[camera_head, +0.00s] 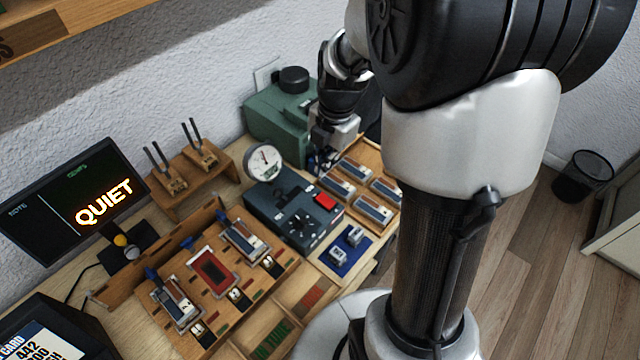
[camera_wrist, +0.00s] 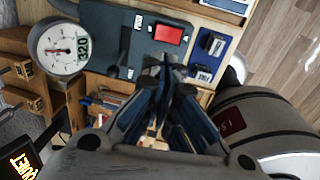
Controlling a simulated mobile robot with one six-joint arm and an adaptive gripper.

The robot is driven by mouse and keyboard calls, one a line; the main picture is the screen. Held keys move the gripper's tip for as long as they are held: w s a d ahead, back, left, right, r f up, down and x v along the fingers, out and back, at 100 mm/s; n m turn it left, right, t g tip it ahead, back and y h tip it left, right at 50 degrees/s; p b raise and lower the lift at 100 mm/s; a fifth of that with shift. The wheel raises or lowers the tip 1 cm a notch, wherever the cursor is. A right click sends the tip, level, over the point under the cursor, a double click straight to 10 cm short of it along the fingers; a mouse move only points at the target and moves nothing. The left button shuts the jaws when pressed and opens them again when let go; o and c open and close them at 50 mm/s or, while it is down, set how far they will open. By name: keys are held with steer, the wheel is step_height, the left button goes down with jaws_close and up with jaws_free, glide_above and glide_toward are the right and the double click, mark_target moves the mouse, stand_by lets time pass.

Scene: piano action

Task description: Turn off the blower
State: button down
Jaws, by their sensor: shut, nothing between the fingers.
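My gripper (camera_head: 322,158) is at the green box's right side, beyond the control box, partly hidden by my wrist. In the wrist view my gripper (camera_wrist: 166,68) has its blue-grey fingers closed together and empty. Their tips appear over the control box's edge (camera_wrist: 110,35), below the red button (camera_wrist: 168,34); contact cannot be told.
A round gauge (camera_head: 264,163) stands left of the control box; it reads 320 in the wrist view (camera_wrist: 58,48). A screen (camera_head: 75,200) shows QUIET. Wooden racks (camera_head: 205,275) with parts, a blue mat (camera_head: 344,250) and tuning forks (camera_head: 190,140) crowd the bench.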

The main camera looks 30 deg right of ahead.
mark_target(320, 201)
steer(key=f+b, duration=0.1)
steer(key=f, duration=0.3)
steer(key=w+f+b, duration=0.1)
steer(key=f+b, duration=0.1)
steer(key=f, duration=0.3)
steer(key=f+b, duration=0.1)
steer(key=f, duration=0.3)
steer(key=shift+w+a+f, duration=0.3)
steer(key=shift+f, duration=0.05)
steer(key=shift+w+a+f+b, duration=0.1)
steer(key=shift+w+f+b, duration=0.1)
steer(key=shift+f+b, duration=0.55)
steer(key=shift+s+r, duration=0.1)
steer(key=shift+r, duration=0.25)
steer(key=shift+s, duration=0.2)
